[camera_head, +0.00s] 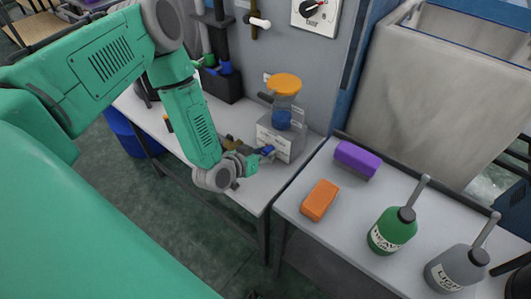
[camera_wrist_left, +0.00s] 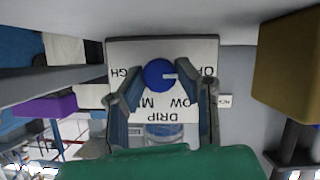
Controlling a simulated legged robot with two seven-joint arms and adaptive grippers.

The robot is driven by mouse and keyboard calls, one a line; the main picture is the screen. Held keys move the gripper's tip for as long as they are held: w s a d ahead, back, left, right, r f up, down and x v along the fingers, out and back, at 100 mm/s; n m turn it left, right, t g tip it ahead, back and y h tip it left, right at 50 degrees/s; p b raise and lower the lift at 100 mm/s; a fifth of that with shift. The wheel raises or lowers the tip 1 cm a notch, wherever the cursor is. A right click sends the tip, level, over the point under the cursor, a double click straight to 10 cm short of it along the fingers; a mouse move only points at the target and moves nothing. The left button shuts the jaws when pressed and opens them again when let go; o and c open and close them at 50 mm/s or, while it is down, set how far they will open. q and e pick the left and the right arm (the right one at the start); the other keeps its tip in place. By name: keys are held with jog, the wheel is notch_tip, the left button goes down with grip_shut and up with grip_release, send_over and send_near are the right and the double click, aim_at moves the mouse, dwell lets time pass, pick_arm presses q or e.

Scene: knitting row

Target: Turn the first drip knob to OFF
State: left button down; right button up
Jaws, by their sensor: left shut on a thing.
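The drip unit is a grey box (camera_head: 267,134) with a blue-filled cup under an orange lid (camera_head: 285,83), on the left table. Its blue drip knob (camera_wrist_left: 158,73) sits on a white plate (camera_wrist_left: 155,48) with upside-down lettering in the left wrist view. DRIP and LOW read below it, with partly hidden words at left and right. The knob's white mark points right, toward the letters OF. My left gripper (camera_head: 259,156) is at the box's front. In the left wrist view its fingers (camera_wrist_left: 161,84) stand either side of the knob, shut on it. My right gripper is out of view.
A dial (camera_head: 318,10) with a red mark is on the wall panel. On the right table (camera_head: 345,225) are a purple block (camera_head: 357,159), an orange block (camera_head: 320,200), a green bottle (camera_head: 390,232) and a grey bottle (camera_head: 458,268). A gap separates the tables.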

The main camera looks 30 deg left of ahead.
pick_arm(q)
jog(key=c, duration=1.2)
grip_release()
jog(key=shift+a, duration=0.1)
jog(key=shift+s, duration=0.1)
jog(key=v, duration=1.1)
jog(key=shift+s+a+r, duration=0.1)
jog(key=shift+s, duration=0.25)
